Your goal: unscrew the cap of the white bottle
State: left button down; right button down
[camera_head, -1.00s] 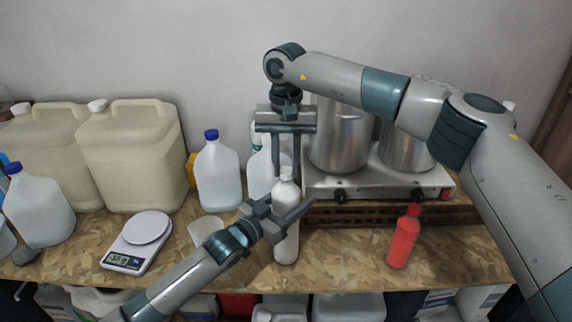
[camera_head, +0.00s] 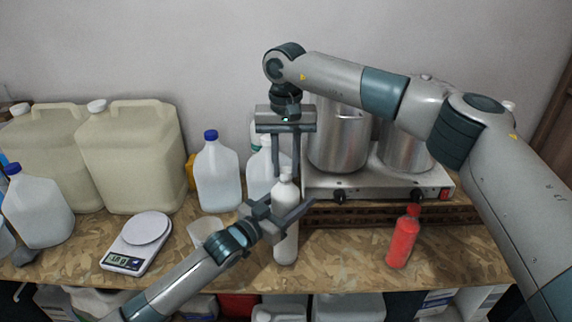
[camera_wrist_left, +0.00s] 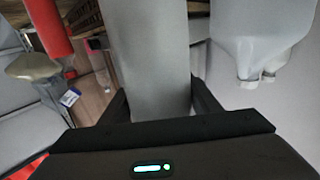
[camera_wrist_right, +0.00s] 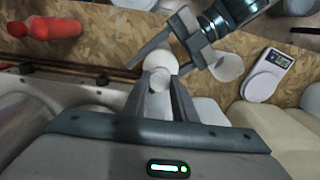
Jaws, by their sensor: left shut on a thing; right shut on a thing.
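The white bottle (camera_head: 286,240) stands upright near the middle of the table, left of the red bottle. My left gripper (camera_head: 286,211) is shut around its body from the front left. In the left wrist view the bottle's pale body (camera_wrist_left: 152,55) fills the space between the fingers. My right gripper (camera_head: 286,173) points straight down from above and is shut on the bottle's white cap (camera_head: 286,171). The right wrist view shows the cap (camera_wrist_right: 160,78) between the fingertips, with the bottle (camera_wrist_right: 158,60) beyond it. The fingers partly hide the cap, and its thread cannot be seen.
A burner (camera_head: 375,188) with steel pots (camera_head: 340,145) stands behind to the right. The red bottle (camera_head: 403,240) stands at the front right. Clear jugs (camera_head: 217,175), a scale (camera_head: 137,245) and large beige drums (camera_head: 130,160) are to the left.

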aim_at(286, 170)
jog(key=shift+r, duration=0.25)
jog(key=shift+r, duration=0.7)
jog(key=shift+r, duration=0.15)
jog(key=shift+r, duration=1.95)
pick_arm(q)
jog(key=c, duration=0.6)
grip_release()
jog(key=shift+o, duration=0.2)
jog(key=shift+s+a, duration=0.1)
pick_arm(e)
jog(key=shift+f, duration=0.1)
